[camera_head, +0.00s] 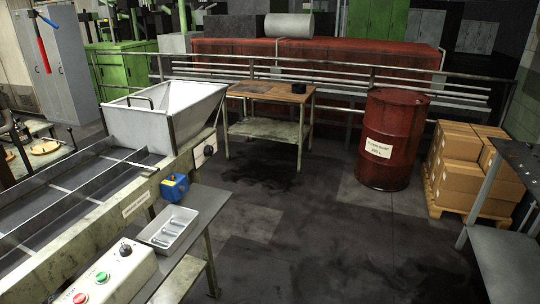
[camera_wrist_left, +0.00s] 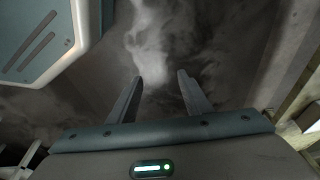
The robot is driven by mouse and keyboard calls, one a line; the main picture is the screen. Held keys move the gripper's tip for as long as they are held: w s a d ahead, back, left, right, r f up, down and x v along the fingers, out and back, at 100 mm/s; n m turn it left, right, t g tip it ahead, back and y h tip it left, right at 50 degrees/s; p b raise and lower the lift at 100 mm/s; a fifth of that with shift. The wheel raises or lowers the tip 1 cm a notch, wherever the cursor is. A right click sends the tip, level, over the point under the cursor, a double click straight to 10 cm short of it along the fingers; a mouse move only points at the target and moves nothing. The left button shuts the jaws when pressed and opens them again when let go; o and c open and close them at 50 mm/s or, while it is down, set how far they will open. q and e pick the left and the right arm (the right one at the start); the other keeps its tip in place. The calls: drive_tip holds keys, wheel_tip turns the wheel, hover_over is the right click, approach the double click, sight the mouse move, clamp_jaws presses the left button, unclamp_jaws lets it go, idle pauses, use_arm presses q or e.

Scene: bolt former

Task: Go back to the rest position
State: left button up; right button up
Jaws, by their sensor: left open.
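My left gripper (camera_wrist_left: 160,92) shows in the left wrist view, with its two fingers apart and nothing between them. Below the fingers is a dark, stained grey surface that looks like the floor. A teal and white rounded part fills the upper left of that view. Neither gripper shows in the head view, and my right gripper is in no view.
A conveyor machine with a white hopper (camera_head: 165,115) runs along the left. A side table holds a metal tray (camera_head: 168,228) and a blue box (camera_head: 174,187). A wooden-topped table (camera_head: 270,92), red drum (camera_head: 391,140) and cartons (camera_head: 465,165) stand further back. The middle floor is clear.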

use_arm(q)
drive_tip(key=s+f+n, duration=0.1)
drive_tip(key=s+f, duration=0.3)
drive_tip(key=s, duration=1)
drive_tip(key=s+f+n+g+b, duration=0.1)
drive_tip(key=s+f, duration=0.3)
drive_tip(key=s, duration=1)
drive_tip(key=shift+s+a+g+y, duration=0.3)
drive_tip(key=shift+a+y, duration=0.1)
drive_tip(key=shift+a, duration=0.05)
